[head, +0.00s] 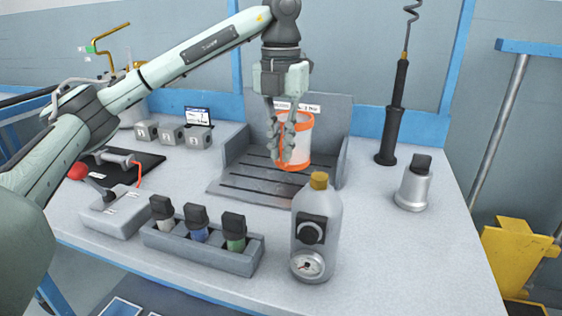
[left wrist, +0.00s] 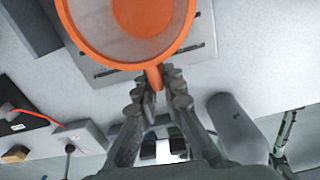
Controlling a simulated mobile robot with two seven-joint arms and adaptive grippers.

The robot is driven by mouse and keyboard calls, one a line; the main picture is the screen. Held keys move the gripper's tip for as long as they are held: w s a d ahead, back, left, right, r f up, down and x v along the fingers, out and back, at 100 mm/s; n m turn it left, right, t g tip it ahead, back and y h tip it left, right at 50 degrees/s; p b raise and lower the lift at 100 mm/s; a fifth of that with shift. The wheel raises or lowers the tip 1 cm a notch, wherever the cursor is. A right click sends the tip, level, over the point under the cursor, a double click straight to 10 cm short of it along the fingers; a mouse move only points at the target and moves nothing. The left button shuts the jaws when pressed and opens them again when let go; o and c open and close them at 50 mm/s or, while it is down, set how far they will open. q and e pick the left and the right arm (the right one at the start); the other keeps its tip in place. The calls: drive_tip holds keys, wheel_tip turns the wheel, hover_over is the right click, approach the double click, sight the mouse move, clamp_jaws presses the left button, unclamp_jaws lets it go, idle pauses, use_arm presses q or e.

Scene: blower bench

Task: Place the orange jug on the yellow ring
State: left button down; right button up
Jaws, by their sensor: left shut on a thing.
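The orange jug (head: 299,143), pale-walled with an orange rim and base, is at the grey slotted stand in the head view. The left wrist view looks into the jug (left wrist: 92,38) from above and shows its orange handle. My left gripper (head: 280,158) points down at the jug's left side and is shut on its handle; its fingers (left wrist: 161,80) also close on the handle in the left wrist view. The jug looks upright; I cannot tell whether its base touches the stand. I see no yellow ring in either view. My right gripper is not in view.
The slotted stand (head: 245,190) has a raised back and sides. In front are a grey bottle (head: 318,235) with a gold cap and a rack (head: 200,251) of dark-capped vials. A metal canister (head: 413,190) and a black upright tool (head: 391,135) stand right. Bench front right is clear.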

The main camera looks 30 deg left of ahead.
use_arm(q)
drive_tip(key=shift+f, duration=1.55)
drive_tip(key=shift+f, duration=0.2)
drive_tip(key=c, duration=1.6)
unclamp_jaws()
drive_tip(key=shift+c, duration=0.2)
drive_tip(key=shift+r, duration=0.1)
